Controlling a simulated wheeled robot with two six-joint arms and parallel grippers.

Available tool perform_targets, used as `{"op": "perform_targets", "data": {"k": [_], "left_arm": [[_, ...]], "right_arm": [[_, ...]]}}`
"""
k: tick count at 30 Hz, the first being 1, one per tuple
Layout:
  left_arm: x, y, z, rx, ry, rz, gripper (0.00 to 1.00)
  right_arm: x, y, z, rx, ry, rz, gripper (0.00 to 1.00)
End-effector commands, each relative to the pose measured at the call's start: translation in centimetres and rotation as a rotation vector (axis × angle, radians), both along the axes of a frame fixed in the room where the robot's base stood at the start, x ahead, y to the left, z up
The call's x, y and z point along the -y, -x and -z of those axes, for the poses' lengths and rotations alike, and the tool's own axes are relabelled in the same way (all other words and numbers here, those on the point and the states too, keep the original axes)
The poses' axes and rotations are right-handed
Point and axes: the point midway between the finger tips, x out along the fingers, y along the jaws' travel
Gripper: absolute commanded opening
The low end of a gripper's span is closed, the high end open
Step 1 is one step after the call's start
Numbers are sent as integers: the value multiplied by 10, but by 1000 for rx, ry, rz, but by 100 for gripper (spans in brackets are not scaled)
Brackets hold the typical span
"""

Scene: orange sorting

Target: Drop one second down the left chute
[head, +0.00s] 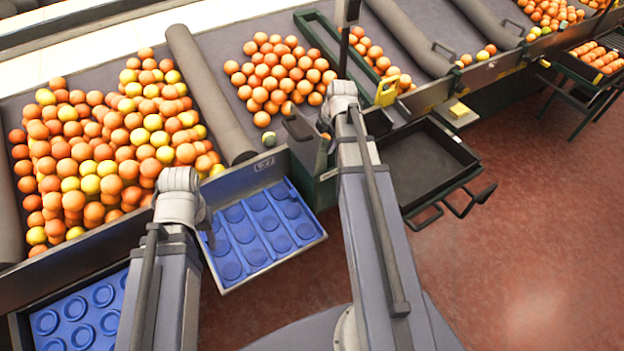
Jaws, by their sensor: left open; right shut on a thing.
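A large pile of orange and yellow fruit (110,150) fills the left bay. A grey roller (208,95) divides the bays. A blue cupped tray (260,228) and an empty black tray (425,165) jut out in front. Red floor (530,240) is clear at right.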

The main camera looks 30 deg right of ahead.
Motion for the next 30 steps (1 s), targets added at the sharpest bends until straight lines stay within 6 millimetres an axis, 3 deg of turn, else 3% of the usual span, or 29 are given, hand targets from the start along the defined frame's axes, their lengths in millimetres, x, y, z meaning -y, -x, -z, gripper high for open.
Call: {"op": "perform_targets", "data": {"k": [1,2,10,22,30], "left_arm": [[0,0,0,0,0,0,47],[0,0,0,0,0,0,47],[0,0,0,0,0,0,47],[0,0,-6,0,0,0,47],[0,0,-33,0,0,0,47]], "right_arm": [[0,0,0,0,0,0,7],[0,0,0,0,0,0,69],[0,0,0,0,0,0,99],[0,1,-6,0,0,0,100],[0,8,-33,0,0,0,100]]}}
